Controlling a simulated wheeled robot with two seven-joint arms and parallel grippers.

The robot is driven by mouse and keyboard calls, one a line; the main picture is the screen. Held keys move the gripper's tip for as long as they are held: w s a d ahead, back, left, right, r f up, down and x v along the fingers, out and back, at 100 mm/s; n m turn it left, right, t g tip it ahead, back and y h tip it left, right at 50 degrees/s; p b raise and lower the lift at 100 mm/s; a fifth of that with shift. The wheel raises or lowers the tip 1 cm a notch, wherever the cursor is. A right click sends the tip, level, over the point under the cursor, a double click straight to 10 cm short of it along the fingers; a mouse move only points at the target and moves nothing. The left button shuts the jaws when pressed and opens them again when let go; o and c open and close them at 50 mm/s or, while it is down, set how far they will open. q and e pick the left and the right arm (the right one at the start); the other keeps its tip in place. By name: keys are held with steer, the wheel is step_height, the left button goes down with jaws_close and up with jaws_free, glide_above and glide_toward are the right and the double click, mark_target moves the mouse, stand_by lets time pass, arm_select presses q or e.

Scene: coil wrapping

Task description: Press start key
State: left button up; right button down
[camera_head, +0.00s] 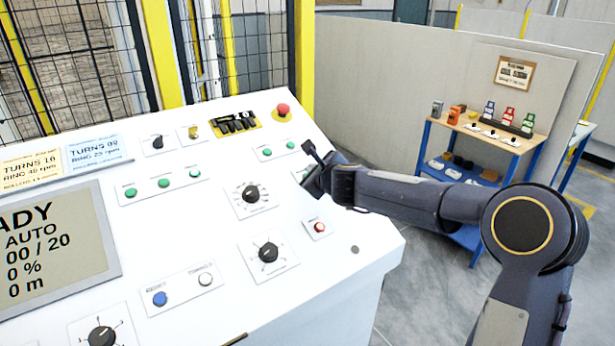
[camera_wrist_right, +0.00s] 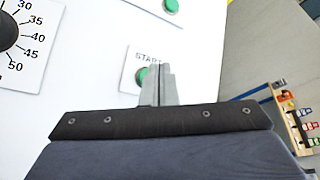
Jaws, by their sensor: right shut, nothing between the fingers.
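The start key is a green round button (camera_wrist_right: 141,75) on a white plate marked START in the right wrist view. The shut fingers of my right gripper (camera_wrist_right: 160,70) cover its right part, and nothing is between them. I cannot tell whether the fingertips touch the key. In the head view my right gripper (camera_head: 309,182) is at the right part of the sloped white console (camera_head: 345,285). There the start key's plate (camera_head: 297,173) shows only at its left edge, beside the gripper. My left gripper is not in view.
A red-capped button (camera_head: 319,227) lies just below the gripper, and a numbered dial (camera_head: 251,196) to its left. Two green buttons sit above. A red mushroom button (camera_head: 283,109) stands at the console's top. The screen (camera_head: 55,245) reads AUTO, 00 / 20. A blue-framed table (camera_head: 480,135) stands behind.

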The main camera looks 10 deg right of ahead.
steer(key=shift+f, duration=0.15)
steer(key=shift+w+f, duration=0.2)
steer(key=shift+f, duration=0.05)
